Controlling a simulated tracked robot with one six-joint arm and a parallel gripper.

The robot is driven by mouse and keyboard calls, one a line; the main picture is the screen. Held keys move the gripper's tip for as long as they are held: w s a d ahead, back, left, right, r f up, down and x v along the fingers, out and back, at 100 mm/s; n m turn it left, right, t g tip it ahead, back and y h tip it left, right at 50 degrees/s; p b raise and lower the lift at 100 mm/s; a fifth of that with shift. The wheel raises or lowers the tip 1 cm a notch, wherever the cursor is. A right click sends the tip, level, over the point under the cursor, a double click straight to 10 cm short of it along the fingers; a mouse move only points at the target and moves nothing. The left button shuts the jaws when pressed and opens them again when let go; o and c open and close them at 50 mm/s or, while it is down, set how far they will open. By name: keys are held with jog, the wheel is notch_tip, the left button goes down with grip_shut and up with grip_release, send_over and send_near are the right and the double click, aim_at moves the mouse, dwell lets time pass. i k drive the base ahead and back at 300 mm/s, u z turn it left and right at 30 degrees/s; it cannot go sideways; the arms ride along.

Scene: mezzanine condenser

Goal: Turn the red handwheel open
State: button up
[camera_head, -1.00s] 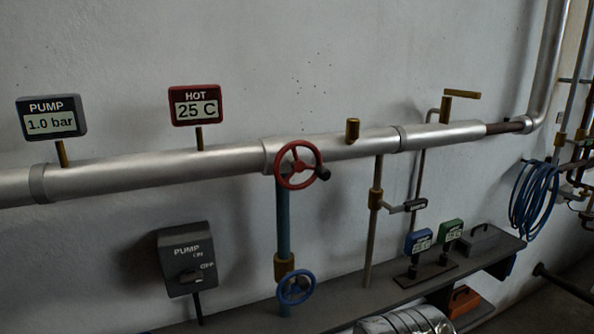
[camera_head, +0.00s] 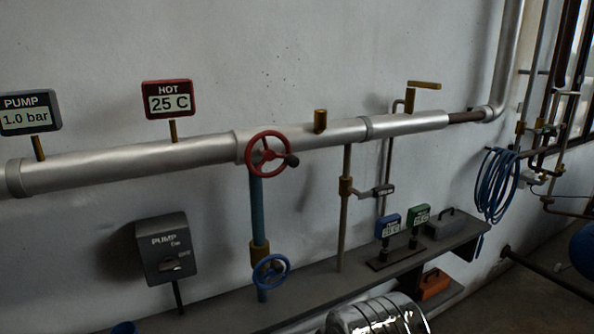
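The red handwheel (camera_head: 268,155) is mounted on the front of the silver pipe (camera_head: 120,162), above a blue vertical pipe (camera_head: 257,212). The PUMP display (camera_head: 27,112) at the far left reads 1.0 bar. My gripper is not in view, and nothing touches the handwheel.
A blue handwheel (camera_head: 270,271) sits lower on the vertical pipe. A grey pump switch box (camera_head: 166,248) stands to its left. The shelf (camera_head: 225,315) carries blue (camera_head: 388,226) and green (camera_head: 419,214) displays. A coiled blue hose (camera_head: 494,190) hangs right. A shiny cylinder (camera_head: 375,318) is at the bottom.

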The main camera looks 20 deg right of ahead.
aim_at(269, 155)
jog(key=z, duration=0.05)
jog(key=k, duration=0.35)
jog(key=u, duration=0.9)
jog(key=k, duration=0.5)
jog(key=z, duration=0.1)
jog(key=i, duration=0.5)
jog(key=u, duration=0.05)
